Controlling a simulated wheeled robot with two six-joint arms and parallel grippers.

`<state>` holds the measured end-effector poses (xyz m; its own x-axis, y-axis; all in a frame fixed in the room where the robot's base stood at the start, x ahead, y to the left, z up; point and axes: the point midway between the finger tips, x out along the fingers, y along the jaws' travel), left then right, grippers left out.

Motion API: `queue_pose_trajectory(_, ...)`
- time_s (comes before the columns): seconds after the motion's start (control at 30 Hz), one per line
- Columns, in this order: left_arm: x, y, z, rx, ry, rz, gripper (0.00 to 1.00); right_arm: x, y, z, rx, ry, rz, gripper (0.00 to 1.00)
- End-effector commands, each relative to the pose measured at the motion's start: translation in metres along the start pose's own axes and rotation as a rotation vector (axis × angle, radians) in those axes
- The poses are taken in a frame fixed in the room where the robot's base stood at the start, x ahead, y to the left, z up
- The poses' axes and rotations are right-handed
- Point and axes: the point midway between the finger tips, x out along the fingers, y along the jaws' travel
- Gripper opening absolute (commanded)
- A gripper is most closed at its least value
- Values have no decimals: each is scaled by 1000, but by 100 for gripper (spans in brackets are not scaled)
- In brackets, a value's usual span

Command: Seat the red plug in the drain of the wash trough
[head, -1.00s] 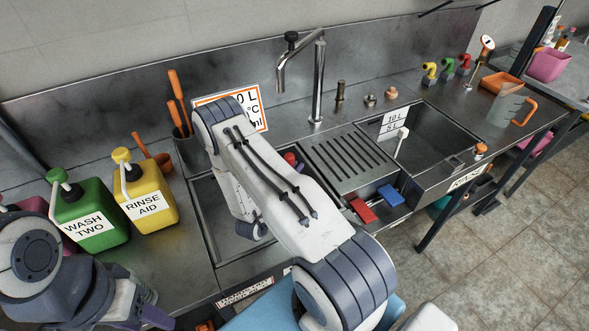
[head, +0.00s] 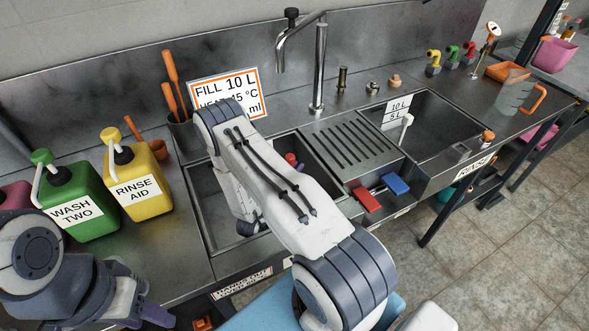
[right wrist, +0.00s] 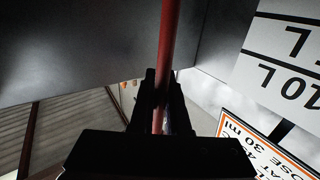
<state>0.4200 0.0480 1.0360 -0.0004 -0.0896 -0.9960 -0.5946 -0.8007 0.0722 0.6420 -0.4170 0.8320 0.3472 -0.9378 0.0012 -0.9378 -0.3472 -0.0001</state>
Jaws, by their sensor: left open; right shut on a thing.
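The wash trough (head: 205,222) is the left basin, with my right arm reaching over and down into it. My right gripper (right wrist: 158,88) is shut on a slim red shaft, which I take as part of the red plug (right wrist: 167,40); the shaft runs up between the dark fingers. In the head view a small red piece (head: 291,158) shows inside the trough beside my right forearm. The forearm hides the right fingertips and much of the trough floor. I cannot see the drain. My left gripper (head: 148,309) is open and empty at the lower left, apart from the trough.
Green (head: 75,205) and yellow (head: 137,188) bottles stand left of the trough. A faucet (head: 318,75) and a fill sign (head: 238,88) stand behind it. A slotted drainboard (head: 348,148), red (head: 367,200) and blue (head: 396,184) blocks, and the rinse basin (head: 440,130) lie to the right.

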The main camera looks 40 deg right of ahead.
Motion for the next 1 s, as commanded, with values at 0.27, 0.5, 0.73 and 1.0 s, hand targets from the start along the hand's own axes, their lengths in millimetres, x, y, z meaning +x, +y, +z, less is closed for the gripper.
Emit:
queue_pose_trajectory(0.27, 2, 0, 0, 0, 0, 0, 50, 0, 0, 2, 0, 1, 0, 0)
queue_pose_trajectory(0.5, 6, 0, 0, 0, 0, 0, 50, 0, 0, 7, 0, 1, 0, 0)
queue_pose_trajectory(0.73, 10, -1, 1, 0, 0, 0, 50, 0, 0, 12, 0, 1, 0, 0)
queue_pose_trajectory(1.0, 10, -1, 0, 0, 0, 0, 50, 0, 0, 11, 0, 0, 0, 49)
